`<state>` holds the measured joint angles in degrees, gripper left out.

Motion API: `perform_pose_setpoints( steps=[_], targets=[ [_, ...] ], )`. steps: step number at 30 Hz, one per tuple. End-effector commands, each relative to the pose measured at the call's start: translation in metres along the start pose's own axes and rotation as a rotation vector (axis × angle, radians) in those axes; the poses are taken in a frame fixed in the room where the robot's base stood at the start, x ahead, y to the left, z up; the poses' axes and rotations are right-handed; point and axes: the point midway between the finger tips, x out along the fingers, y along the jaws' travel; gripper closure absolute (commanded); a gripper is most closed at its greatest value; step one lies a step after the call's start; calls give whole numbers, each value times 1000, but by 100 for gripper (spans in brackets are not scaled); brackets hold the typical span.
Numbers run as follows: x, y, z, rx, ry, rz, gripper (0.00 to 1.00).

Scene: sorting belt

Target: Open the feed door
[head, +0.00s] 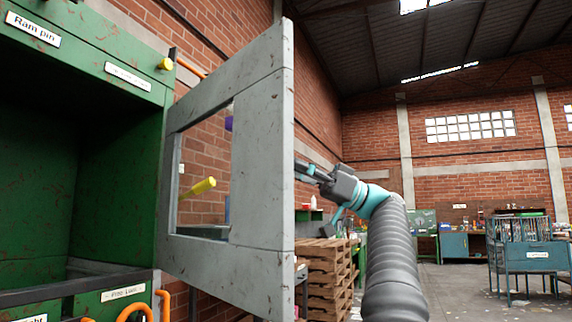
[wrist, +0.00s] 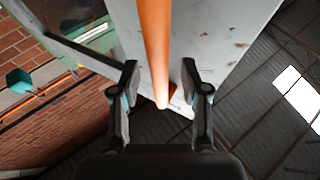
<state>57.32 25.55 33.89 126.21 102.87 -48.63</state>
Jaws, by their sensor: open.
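The feed door (head: 262,170) is a worn grey panel with a window opening. In the head view it stands swung out from the green machine (head: 120,150), whose dark interior is exposed. In the wrist view the door's grey face (wrist: 225,40) fills the top, with an orange bar handle (wrist: 155,45) running down it. My gripper (head: 302,172) is at the door's outer edge in the head view, its fingertips partly hidden behind that edge. In the wrist view my gripper (wrist: 160,75) is open, one finger on each side of the orange handle. Contact with the handle cannot be told.
Stacked wooden pallets (head: 325,270) stand beyond the door, below my arm. A blue wire cage (head: 530,258) and workbenches are farther back at right. Orange handles (head: 135,311) and labels line the machine's lower front. The floor at right is open.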

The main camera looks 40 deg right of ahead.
Motion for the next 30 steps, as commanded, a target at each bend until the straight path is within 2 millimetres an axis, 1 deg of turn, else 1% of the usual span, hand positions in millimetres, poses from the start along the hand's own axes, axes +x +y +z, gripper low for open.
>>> perform_pose_setpoints(
  steps=[1,6,9,13,19,28,29,30],
  targets=[
    [-11,0,0,-1,1,3,55],
    [-46,1,0,-2,1,3,55],
    [-65,0,0,-2,0,2,55],
    [-84,0,0,-3,1,2,55],
    [-98,-1,-1,-2,0,1,55],
    [-99,-1,-1,-2,0,0,55],
    [-99,-1,-1,-2,0,0,62],
    [-99,0,0,2,0,3,72]
  ],
)
